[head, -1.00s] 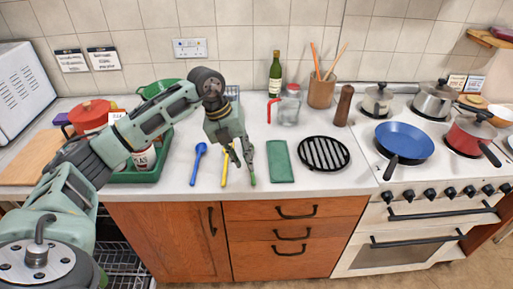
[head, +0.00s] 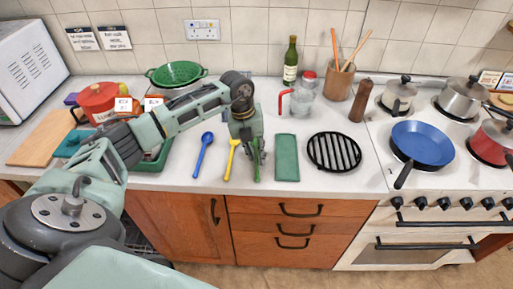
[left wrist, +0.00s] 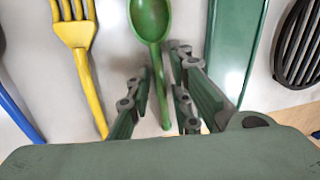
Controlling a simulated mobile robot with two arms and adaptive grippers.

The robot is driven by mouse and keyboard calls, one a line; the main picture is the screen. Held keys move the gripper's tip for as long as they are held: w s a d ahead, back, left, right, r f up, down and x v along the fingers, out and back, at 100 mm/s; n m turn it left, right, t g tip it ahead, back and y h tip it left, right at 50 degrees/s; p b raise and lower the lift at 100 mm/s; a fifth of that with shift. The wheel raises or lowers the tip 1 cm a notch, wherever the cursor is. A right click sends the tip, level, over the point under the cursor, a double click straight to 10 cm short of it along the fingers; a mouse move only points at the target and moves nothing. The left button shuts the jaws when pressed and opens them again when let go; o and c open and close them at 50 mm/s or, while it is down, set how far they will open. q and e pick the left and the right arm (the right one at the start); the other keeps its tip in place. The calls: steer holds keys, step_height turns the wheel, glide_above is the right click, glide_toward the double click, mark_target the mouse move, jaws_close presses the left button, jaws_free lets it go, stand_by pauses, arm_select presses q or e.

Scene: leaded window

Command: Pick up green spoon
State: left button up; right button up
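The green spoon (head: 257,172) lies on the pale counter between the yellow fork (head: 231,160) and the green mat (head: 287,158). In the head view my left gripper (head: 254,152) hangs over it and hides most of it. In the left wrist view the spoon's bowl (left wrist: 150,18) points away from me, and its handle runs between the two fingers of my left gripper (left wrist: 161,88). The fingers are apart, one on each side of the handle, with a gap showing. The yellow fork also shows in the left wrist view (left wrist: 80,55). My right gripper is not in view.
A blue spoon (head: 203,155) lies left of the fork. A black round grill (head: 334,152) lies right of the mat. Behind stand a glass jug (head: 304,95), a green bottle (head: 290,65) and a utensil pot (head: 339,82). The stove with a blue pan (head: 421,143) is at right.

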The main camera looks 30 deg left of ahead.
mark_target(255, 153)
arm_select(q)
steer(key=shift+s, duration=0.2)
steer(key=shift+w, duration=0.15)
jaws_close()
steer(key=shift+r, duration=0.1)
steer(key=shift+r+b, duration=0.35)
steer(key=shift+r, duration=0.1)
step_height(255, 153, up, 3)
steer(key=shift+f+b, duration=0.15)
steer(key=shift+b, duration=0.5)
steer(key=s+d+r+b, duration=0.3)
steer(key=s+d+r, duration=0.2)
steer(key=d, duration=0.5)
step_height(255, 153, up, 2)
steer(key=shift+s+d+r, duration=0.15)
steer(key=shift+s+d, duration=0.05)
steer(key=shift+d, duration=0.05)
